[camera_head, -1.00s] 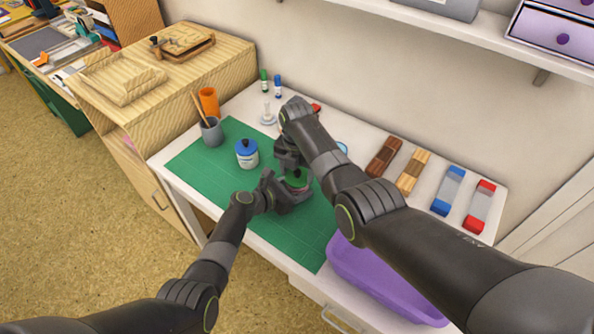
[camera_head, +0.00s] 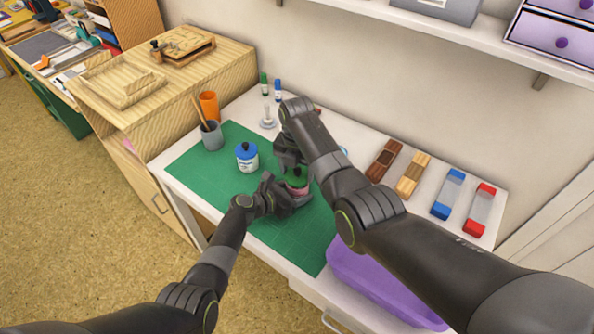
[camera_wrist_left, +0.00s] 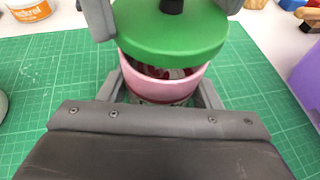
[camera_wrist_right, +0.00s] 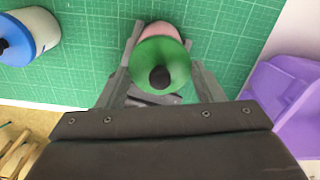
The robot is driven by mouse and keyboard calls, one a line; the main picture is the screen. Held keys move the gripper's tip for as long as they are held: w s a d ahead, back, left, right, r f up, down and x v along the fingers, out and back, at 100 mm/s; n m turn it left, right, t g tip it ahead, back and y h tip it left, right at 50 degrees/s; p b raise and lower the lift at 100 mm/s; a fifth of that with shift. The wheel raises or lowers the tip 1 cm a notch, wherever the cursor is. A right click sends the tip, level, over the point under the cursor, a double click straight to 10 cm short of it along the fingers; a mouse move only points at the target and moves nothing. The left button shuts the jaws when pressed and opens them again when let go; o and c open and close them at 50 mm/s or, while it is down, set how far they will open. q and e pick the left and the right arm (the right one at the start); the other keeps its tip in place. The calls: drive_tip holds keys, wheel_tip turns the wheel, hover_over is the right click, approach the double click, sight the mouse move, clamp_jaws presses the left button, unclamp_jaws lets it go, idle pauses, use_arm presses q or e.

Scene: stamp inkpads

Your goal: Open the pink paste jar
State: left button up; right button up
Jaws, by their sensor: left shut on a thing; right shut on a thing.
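The pink jar (camera_head: 299,187) stands over the green cutting mat (camera_head: 215,185), partly hidden by my grippers. Its green lid (camera_head: 296,175) has a black knob. In the left wrist view the lid (camera_wrist_left: 170,38) is raised and slightly offset above the open rim of the jar (camera_wrist_left: 160,90), and the inside shows through a gap. My left gripper (camera_head: 284,195) is shut on the jar body. My right gripper (camera_head: 291,160) is shut on the green lid, which also shows in the right wrist view (camera_wrist_right: 160,62) between its fingers.
A blue-lidded white jar (camera_head: 247,157) stands left of the grippers. A grey cup (camera_head: 212,135) with sticks and an orange cup (camera_head: 209,104) are behind it. A purple bin (camera_head: 385,285) sits at the front right. Stamps and inkpads (camera_head: 448,193) lie at the right.

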sight(297, 170)
drive_tip(key=shift+r, duration=2)
use_arm(q)
drive_tip(key=o, duration=1.4)
drive_tip(key=shift+o, duration=0.2)
